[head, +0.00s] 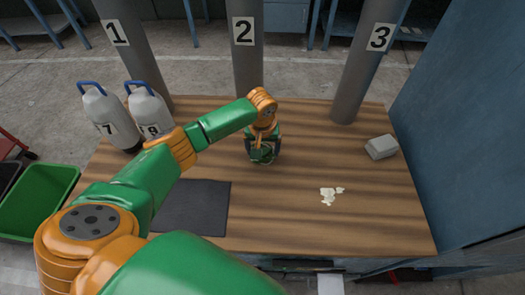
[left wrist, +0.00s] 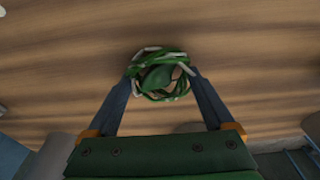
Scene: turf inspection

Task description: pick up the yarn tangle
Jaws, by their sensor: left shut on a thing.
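The yarn tangle (left wrist: 161,74) is a loose ring of green and whitish strands. In the left wrist view it sits between the two dark fingers of my left gripper (left wrist: 160,80), which touch it on both sides. In the head view the tangle (head: 262,155) shows as a small dark green clump under the left gripper (head: 263,150), partly hidden by the fingers. The left gripper points down at the middle of the wooden table and is shut on the tangle. I cannot tell whether the tangle touches the table. My right gripper is not in view.
On the table (head: 300,225) are a dark mat (head: 195,208), cream scraps (head: 330,194), a grey block (head: 381,147) and two white jugs (head: 108,118) with blue handles. Grey posts numbered 1, 2 (head: 246,65) and 3 stand at the back. A green bin (head: 40,200) is left.

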